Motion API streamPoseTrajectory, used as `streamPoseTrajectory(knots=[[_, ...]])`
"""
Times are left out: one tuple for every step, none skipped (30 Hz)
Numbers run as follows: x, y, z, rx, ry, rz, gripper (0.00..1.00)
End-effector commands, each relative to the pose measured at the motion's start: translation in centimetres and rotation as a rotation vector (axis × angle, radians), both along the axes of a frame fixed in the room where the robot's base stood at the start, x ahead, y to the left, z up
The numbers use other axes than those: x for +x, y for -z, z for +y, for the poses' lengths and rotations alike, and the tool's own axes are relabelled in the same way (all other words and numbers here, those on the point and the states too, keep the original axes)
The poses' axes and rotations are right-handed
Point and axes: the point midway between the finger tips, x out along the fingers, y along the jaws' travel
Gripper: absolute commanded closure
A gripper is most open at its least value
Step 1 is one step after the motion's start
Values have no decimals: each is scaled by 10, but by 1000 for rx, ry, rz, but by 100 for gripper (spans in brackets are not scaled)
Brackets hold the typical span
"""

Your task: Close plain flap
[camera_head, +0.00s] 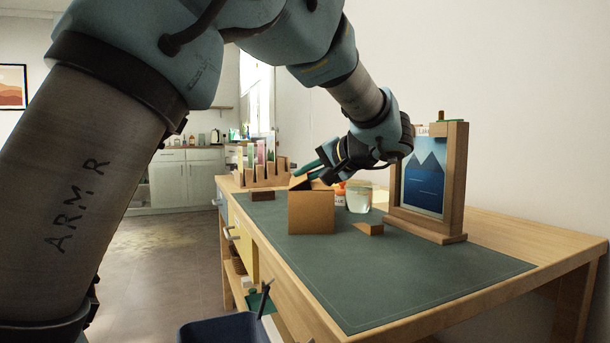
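A small brown cardboard box (311,214) stands on the green desk mat, with its plain front face toward me. One flap (299,184) shows at its top left, close under my gripper. A brown piece (370,230) that looks like another flap sticks out low on the right side. I cannot tell which flap is the plain one. My gripper (308,174) is just above the top of the box, with its dark fingers pointing down and left. I cannot tell whether it touches the flap. The finger gap and the inside of the box are hidden.
A glass jar (358,198) stands behind the box, near an orange item (340,188). A wooden frame with a mountain picture (424,183) stands to the right. A wooden rack (263,174) is at the back left. The front of the mat (420,281) is clear.

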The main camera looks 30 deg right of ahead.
Motion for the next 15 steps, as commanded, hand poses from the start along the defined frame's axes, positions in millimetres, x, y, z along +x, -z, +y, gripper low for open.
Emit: streamPoseTrajectory(knots=[[0,0,0,0,0,0,86],[0,0,0,0,0,0,82],[0,0,0,0,0,0,78],[0,0,0,0,0,0,74],[0,0,0,0,0,0,71],[0,0,0,0,0,0,67],[0,0,0,0,0,0,66],[0,0,0,0,0,1,66],[0,0,0,0,0,1,66],[0,0,0,0,0,1,66],[0,1,0,0,0,1,66],[0,1,0,1,1,1,66],[0,1,0,1,1,1,66],[0,1,-1,0,2,1,66],[0,1,-1,0,2,1,66]])
